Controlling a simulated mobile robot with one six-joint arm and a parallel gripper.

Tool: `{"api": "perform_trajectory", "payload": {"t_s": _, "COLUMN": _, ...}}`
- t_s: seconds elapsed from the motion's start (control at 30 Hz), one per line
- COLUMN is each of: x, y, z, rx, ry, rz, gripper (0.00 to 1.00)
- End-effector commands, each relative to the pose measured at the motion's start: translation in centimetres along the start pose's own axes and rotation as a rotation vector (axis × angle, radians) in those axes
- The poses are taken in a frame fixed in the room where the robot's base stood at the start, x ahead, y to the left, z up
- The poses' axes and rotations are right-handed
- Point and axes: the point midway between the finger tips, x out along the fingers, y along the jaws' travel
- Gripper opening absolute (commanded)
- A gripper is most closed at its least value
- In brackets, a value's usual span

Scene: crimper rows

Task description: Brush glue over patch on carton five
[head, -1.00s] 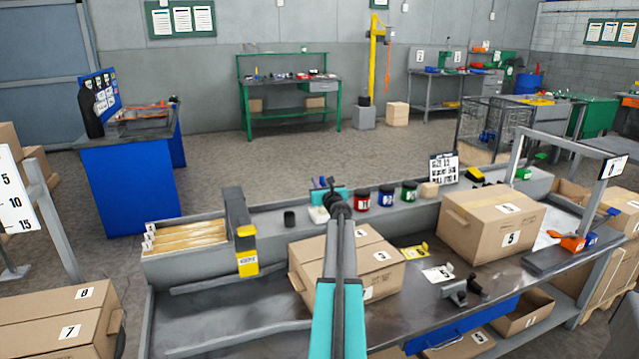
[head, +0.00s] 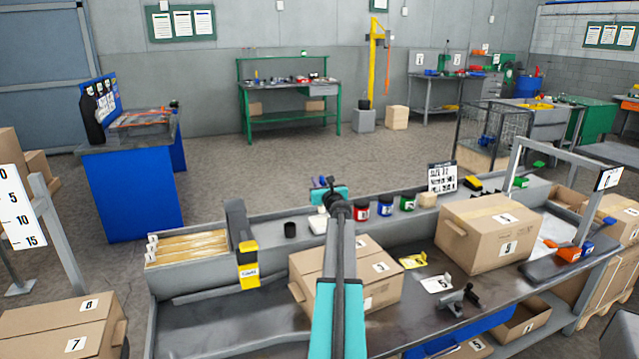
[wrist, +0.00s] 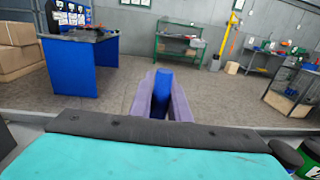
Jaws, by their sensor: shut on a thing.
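My gripper (wrist: 163,98) shows purple fingers in the wrist view, shut on a blue upright thing (wrist: 162,84), perhaps a brush handle. Its lower end is hidden. In the head view my gripper (head: 323,183) is above the back ledge of the bench, left of the jars. The carton (head: 472,242) on the right of the bench has a label that looks like 5. A patch on it cannot be made out. Jars with red (head: 361,211), blue (head: 385,207) and green (head: 407,203) colouring stand on the ledge; which holds glue is unclear.
Another carton (head: 382,285) stands on the bench (head: 220,325), partly behind my arm. A yellow thing (head: 413,261), a numbered card (head: 437,284) and a dark tool (head: 458,300) lie between the cartons. A black-and-yellow dispenser (head: 245,255) stands left. The front left bench top is clear.

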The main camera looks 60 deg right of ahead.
Motion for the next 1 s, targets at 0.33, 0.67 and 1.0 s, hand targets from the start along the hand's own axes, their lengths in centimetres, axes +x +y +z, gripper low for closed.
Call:
{"api": "perform_trajectory", "payload": {"t_s": 0.33, "x": 0.0, "y": 0.0, "z": 2.0, "rx": 0.000, "ry": 0.000, "rz": 0.000, "gripper": 0.00}}
{"api": "perform_trajectory", "payload": {"t_s": 0.67, "x": 0.0, "y": 0.1, "z": 2.0, "rx": 0.000, "ry": 0.000, "rz": 0.000, "gripper": 0.00}}
{"api": "perform_trajectory", "payload": {"t_s": 1.0, "x": 0.0, "y": 0.3, "z": 2.0, "rx": 0.000, "ry": 0.000, "rz": 0.005, "gripper": 0.00}}
